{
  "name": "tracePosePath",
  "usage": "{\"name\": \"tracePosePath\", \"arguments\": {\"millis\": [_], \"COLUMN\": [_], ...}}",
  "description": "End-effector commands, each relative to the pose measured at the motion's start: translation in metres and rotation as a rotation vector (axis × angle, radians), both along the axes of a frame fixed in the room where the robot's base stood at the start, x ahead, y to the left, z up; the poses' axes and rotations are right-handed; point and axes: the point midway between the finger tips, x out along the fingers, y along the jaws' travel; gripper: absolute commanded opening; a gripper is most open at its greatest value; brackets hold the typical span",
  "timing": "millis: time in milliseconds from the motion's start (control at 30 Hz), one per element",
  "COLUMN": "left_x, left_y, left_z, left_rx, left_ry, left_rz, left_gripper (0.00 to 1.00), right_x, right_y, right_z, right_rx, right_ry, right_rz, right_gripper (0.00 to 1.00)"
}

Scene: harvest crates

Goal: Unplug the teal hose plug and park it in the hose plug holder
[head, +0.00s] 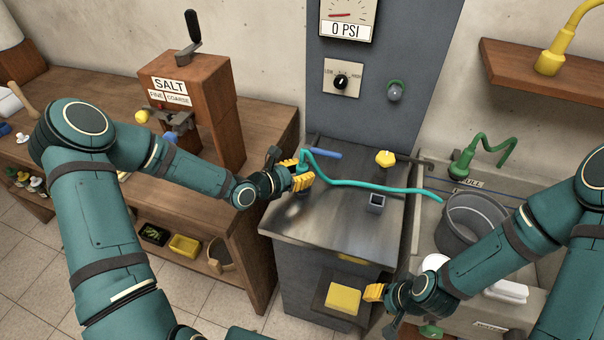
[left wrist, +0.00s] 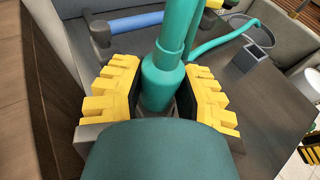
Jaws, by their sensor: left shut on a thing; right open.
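The teal hose plug (head: 301,167) is between the yellow fingers of my left gripper (head: 299,178), which is shut on it above the left part of the metal counter. In the left wrist view the plug (left wrist: 162,82) stands roughly upright between the fingers (left wrist: 160,100). Its teal hose (head: 370,187) runs right across the counter toward the sink. A small grey square open cup (head: 375,204), apparently the hose plug holder, stands empty-looking to the right of the plug; it also shows in the left wrist view (left wrist: 251,58). My right gripper (head: 374,292) is open, low before the counter.
A blue-handled tool (head: 322,154) and a yellow knob (head: 385,158) are at the back of the counter (head: 330,215). A grey round fitting (head: 395,92) is on the wall panel. A grey bucket (head: 470,238) stands at right. The wooden salt box (head: 190,90) is at left.

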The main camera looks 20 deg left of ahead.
Motion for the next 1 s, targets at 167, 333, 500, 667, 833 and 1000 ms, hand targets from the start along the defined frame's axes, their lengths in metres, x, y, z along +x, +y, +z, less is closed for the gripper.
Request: {"name": "tracePosePath", "arguments": {"millis": [167,333,500,667,833,1000], "left_x": [0.0,0.0,0.0,0.0,0.0,0.0], "left_y": [0.0,0.001,0.001,0.001,0.001,0.0], "left_z": [0.0,0.016,0.05,0.079,0.096,0.1], "left_rx": [0.0,0.0,0.001,0.002,0.0,0.001], "left_ry": [0.0,-0.002,-0.001,-0.001,0.0,0.002], "left_rz": [0.0,0.001,0.002,0.001,0.001,-0.001], "left_gripper": [0.0,0.0,0.0,0.0,0.0,0.0], "right_x": [0.0,0.001,0.004,0.007,0.008,0.009], "right_y": [0.0,0.0,-0.001,-0.001,-0.001,-0.002], "right_z": [0.0,0.005,0.014,0.021,0.025,0.026], "right_rx": [0.0,0.0,-0.002,-0.004,-0.004,-0.004], "right_ry": [0.0,-0.002,-0.008,-0.015,-0.019,-0.02], "right_rz": [0.0,-0.002,-0.006,-0.011,-0.015,-0.015], "right_gripper": [0.47,0.47,0.47,0.47,0.47,0.47]}}
